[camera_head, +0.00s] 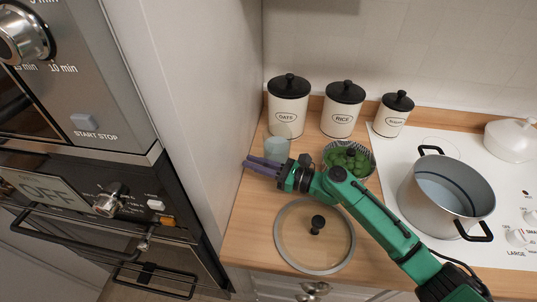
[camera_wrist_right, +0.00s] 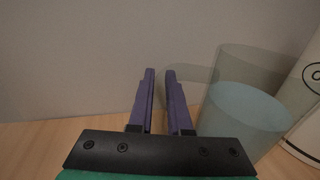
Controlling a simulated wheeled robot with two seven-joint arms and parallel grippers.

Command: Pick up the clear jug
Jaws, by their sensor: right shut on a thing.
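The clear jug (camera_head: 277,149) stands upright on the wooden counter, in front of the oats canister. It looks pale blue-green. In the right wrist view the clear jug (camera_wrist_right: 246,112) is just right of the fingers, with a faint see-through part reaching left to them. My right gripper (camera_head: 252,164) is at the jug's left front side. In the right wrist view my right gripper (camera_wrist_right: 160,78) has its purple fingers close together, shut on the jug's faint see-through part, likely its handle. My left gripper is not in view.
Oats (camera_head: 288,107), rice (camera_head: 342,111) and a smaller canister (camera_head: 393,115) stand behind. A green-filled bowl (camera_head: 367,172) is right of the jug. A glass lid (camera_head: 290,245) lies in front. A pot (camera_head: 448,205) stands on the hob. A cabinet side (camera_head: 195,95) rises close on the left.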

